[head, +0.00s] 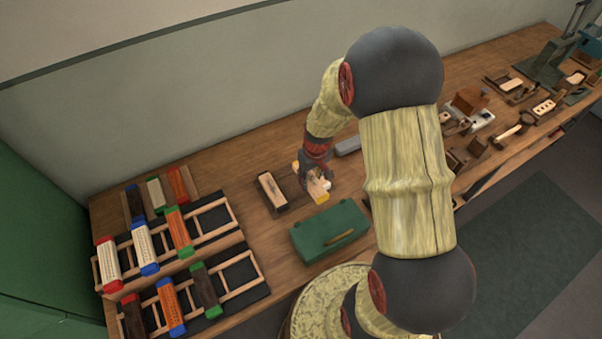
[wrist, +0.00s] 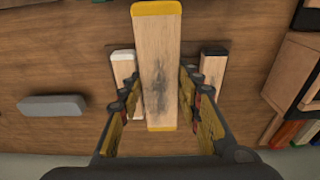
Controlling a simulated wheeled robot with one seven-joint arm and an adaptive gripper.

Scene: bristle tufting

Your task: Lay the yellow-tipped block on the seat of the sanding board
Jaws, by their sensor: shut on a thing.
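The yellow-tipped block (wrist: 157,65) is a long pale wooden bar with yellow ends and a dark smudge on its face. My gripper (wrist: 157,100) is shut on it by its sides. In the head view my gripper (head: 314,180) holds the block, its yellow end (head: 320,198) showing, above the bench just behind the green toolbox. Left of it lies a dark-sided piece with a pale top (head: 272,190); I cannot tell for sure whether this is the sanding board. Below the held block in the wrist view, a white-tipped block (wrist: 123,70) and a dark-tipped block (wrist: 213,75) show partly behind the fingers.
The green toolbox (head: 330,230) stands at the bench front. Ladder-like racks (head: 208,220) with several colour-tipped blocks fill the left. A grey block (head: 348,146) lies behind my gripper; it also shows in the wrist view (wrist: 53,105). Several tools lie at far right.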

